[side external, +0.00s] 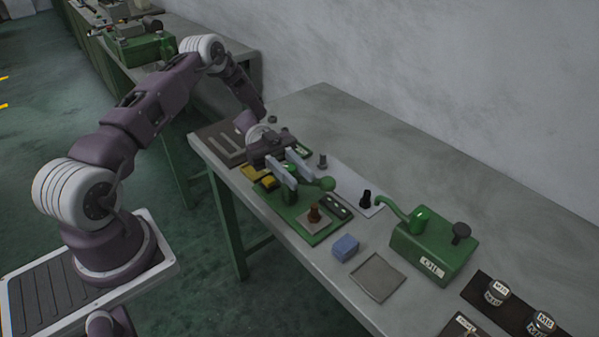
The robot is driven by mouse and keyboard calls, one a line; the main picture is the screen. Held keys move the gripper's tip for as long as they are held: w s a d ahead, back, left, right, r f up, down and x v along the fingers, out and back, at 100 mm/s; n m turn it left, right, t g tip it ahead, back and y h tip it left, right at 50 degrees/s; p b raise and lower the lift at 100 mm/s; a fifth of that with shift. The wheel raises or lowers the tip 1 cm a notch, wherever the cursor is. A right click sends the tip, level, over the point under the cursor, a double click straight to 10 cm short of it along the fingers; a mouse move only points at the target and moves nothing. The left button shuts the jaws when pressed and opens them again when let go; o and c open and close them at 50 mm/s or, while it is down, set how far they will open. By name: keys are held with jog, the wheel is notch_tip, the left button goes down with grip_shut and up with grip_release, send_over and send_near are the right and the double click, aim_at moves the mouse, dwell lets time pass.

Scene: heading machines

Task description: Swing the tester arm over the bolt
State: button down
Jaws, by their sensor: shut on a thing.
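A copper-brown bolt (314,213) stands upright on a light square pad at the plate's near end. The knob is up and slightly right of the bolt in the picture, and whether it is above the bolt is hard to tell.
On the bench (300,110) are a blue block (346,247), a shallow grey tray (378,278), a green box with a curved lever (433,250), a dark bolt (366,199), a grey bolt (322,160) and labelled round pots (497,292). The bench's back is clear.

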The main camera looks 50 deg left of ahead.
jog(key=m+g+y, duration=0.1)
jog(key=m+g, duration=0.1)
jog(key=g, duration=0.1)
jog(key=s+m+g+y, duration=0.1)
jog(key=m+g, duration=0.1)
jog(key=g, duration=0.1)
jog(key=m+g+y, duration=0.1)
jog(key=m+g, duration=0.1)
jog(key=g, duration=0.1)
jog(key=shift+s+a+y, duration=0.2)
jog(key=shift+a+y, duration=0.1)
jog(key=shift+s, duration=0.1)
jog(key=c, duration=1.1)
grip_release()
jog(key=shift+c, duration=0.2)
notch_tip(320, 180, up, 10)
